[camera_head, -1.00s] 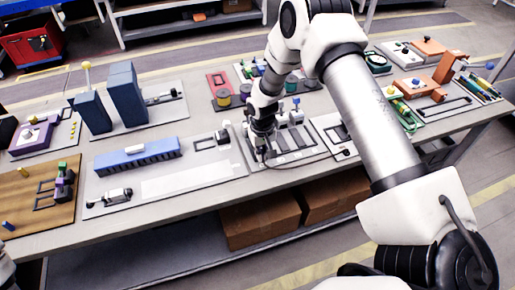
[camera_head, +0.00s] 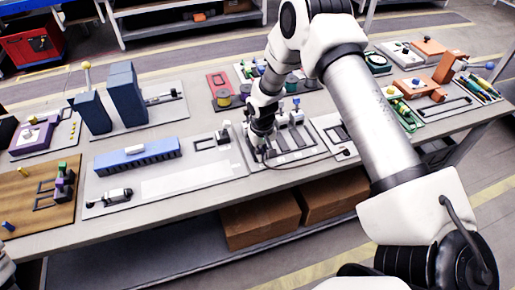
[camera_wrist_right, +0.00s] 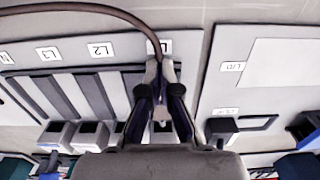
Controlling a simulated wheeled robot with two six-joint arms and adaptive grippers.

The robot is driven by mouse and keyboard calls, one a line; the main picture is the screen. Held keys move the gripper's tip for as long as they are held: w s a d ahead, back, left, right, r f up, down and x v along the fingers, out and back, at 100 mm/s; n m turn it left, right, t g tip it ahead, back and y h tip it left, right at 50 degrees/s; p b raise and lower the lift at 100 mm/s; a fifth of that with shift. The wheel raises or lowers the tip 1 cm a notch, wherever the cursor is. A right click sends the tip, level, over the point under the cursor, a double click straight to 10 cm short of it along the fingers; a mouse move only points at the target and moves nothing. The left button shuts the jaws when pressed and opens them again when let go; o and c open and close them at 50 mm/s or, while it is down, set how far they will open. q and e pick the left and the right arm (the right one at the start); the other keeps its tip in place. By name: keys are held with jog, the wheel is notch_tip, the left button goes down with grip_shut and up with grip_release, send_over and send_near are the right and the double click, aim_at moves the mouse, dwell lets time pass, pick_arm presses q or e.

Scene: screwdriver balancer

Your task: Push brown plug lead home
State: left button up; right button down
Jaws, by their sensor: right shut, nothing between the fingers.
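The brown lead (camera_wrist_right: 90,9) arches across the top left of the right wrist view and ends at my right gripper's fingertips (camera_wrist_right: 159,72). Its plug end is mostly hidden by the fingers, so I cannot tell how deep it sits. My right gripper (camera_head: 260,156) is shut and empty, pointing down at the near left part of the grey terminal board (camera_head: 290,160). Its tips are beside or touching the lead's end, close to the label row. My left gripper is not in view.
Dark slots (camera_wrist_right: 88,97) and grey socket blocks (camera_wrist_right: 88,136) lie left of the fingers, with labels such as L2 (camera_wrist_right: 101,50). A neighbouring panel (camera_wrist_right: 272,66) is on the right. Boards with other parts, including a blue comb-like block (camera_head: 137,155), fill the table.

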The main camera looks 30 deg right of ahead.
jog(key=shift+w+d+b, duration=0.15)
jog(key=shift+w+b, duration=0.2)
jog(key=shift+w, duration=0.35)
jog(key=shift+w+d+b, duration=0.15)
jog(key=shift+w+b, duration=0.15)
jog(key=shift+w, duration=0.35)
jog(key=shift+s, duration=0.1)
jog(key=shift+s+a+r+p, duration=0.1)
jog(key=shift+s+p, duration=0.45)
jog(key=shift+p, duration=0.05)
notch_tip(320, 180, up, 7)
jog(key=p, duration=0.5)
jog(key=c, duration=1.8)
grip_release()
jog(key=shift+c, duration=0.2)
